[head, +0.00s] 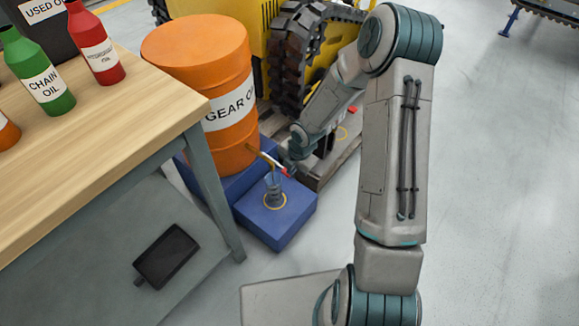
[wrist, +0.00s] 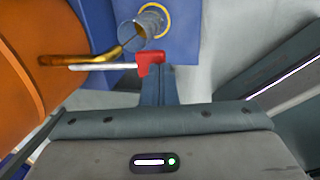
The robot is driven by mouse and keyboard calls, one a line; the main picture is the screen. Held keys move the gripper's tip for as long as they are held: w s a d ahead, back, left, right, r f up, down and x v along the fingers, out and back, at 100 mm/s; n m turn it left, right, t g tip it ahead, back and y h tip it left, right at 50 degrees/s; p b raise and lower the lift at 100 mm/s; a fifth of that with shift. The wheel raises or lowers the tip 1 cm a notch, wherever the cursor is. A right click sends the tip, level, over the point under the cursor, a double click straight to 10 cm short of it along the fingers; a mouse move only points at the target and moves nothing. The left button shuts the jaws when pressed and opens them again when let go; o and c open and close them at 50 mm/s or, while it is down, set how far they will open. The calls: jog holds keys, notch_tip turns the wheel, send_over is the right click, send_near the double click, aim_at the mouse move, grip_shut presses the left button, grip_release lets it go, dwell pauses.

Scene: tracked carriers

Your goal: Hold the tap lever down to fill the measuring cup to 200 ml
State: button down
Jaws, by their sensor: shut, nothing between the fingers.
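The orange gear oil barrel (head: 228,140) has a brass tap spout (wrist: 85,59) with a pale lever (wrist: 100,67) ending in a red tip (wrist: 150,62). The cup's level and marks are too small to read.
A wooden-topped bench (head: 110,130) with a green chain oil bottle (head: 47,82) and a red bottle (head: 97,50) stands left of the barrel. A yellow tracked machine (head: 290,40) is behind, near a wooden pallet (head: 326,172).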

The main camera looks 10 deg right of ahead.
jog(key=s+d+p+v, duration=0.1)
jog(key=p+v, duration=0.3)
jog(key=v, duration=0.6)
jog(key=shift+s+p, duration=0.2)
jog(key=shift+p, duration=0.15)
jog(key=shift+d+r, duration=0.1)
jog(key=shift+d, duration=0.05)
dwell(0.3)
jog(key=s+d+r+m+h+p, duration=0.1)
jog(key=s+r+m+p, duration=0.4)
jog(key=r, duration=0.8)
jog(key=s+d+r+m+h+p, duration=0.1)
jog(key=s+d+r+m+p, duration=0.15)
jog(key=r+m+p, duration=0.85)
jog(key=s+d+r+m+h+p, duration=0.1)
jog(key=s+r+m+h+p, duration=0.3)
jog(key=r, duration=1.2)
jog(key=s+a+r+m+y+p, duration=0.2)
jog(key=s+r+m+y+p, duration=0.2)
jog(key=s+r, duration=0.4)
notch_tip(320, 180, up, 2)
jog(key=m+p, duration=0.1)
jog(key=m, duration=0.1)
jog(key=shift+a+r+m+t, duration=0.2)
jog(key=shift+a+m+t, duration=0.1)
jog(key=shift+m+t, duration=0.1)
jog(key=shift+s+a, duration=0.1)
jog(key=shift+s, duration=0.05)
